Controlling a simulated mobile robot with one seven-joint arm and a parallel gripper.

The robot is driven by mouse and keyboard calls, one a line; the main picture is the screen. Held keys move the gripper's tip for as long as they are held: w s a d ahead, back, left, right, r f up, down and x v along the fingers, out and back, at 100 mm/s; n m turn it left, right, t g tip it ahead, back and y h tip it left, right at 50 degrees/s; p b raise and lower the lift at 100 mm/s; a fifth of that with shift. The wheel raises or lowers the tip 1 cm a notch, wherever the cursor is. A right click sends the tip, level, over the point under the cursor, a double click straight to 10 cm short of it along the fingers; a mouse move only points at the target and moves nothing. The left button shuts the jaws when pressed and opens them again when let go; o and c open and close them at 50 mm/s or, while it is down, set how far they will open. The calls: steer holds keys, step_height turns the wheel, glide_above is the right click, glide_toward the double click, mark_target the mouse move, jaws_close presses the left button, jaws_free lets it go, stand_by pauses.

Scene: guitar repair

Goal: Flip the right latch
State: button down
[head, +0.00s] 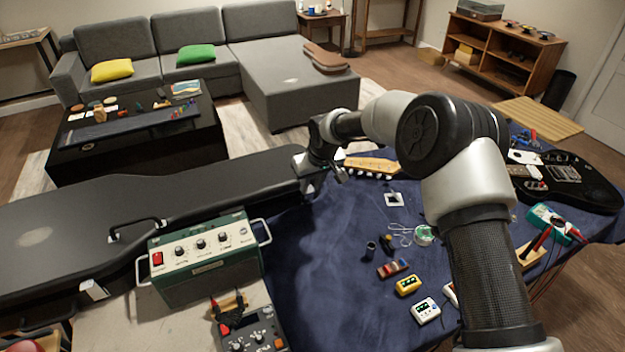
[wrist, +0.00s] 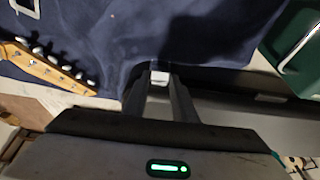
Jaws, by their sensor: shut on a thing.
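The closed black guitar case (head: 60,222) lies along the left side of the table, with its narrow end by my gripper (head: 312,180). In the wrist view, my gripper (wrist: 160,84) is shut on a small pale metal piece, the right latch (wrist: 160,77), at the edge of the case. The case edge also shows as a dark strip in the wrist view (wrist: 232,82). The fingers hide most of the latch, so I cannot tell whether it is flipped. Another silver latch (head: 93,290) is on the near side of the case.
A green amplifier unit (head: 205,258) stands in front of the case. A guitar headstock (head: 372,166) lies just right of my gripper. Small pedals and tools are spread on the blue cloth (head: 320,270). A black guitar (head: 590,190) lies at the right.

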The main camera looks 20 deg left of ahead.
steer(key=shift+w+a, duration=0.1)
steer(key=shift+a, duration=0.05)
steer(key=shift+r, duration=0.1)
steer(key=c, duration=1.4)
jaws_free()
steer(key=shift+c, duration=0.2)
steer(key=v, duration=1.7)
steer(key=shift+r, duration=0.2)
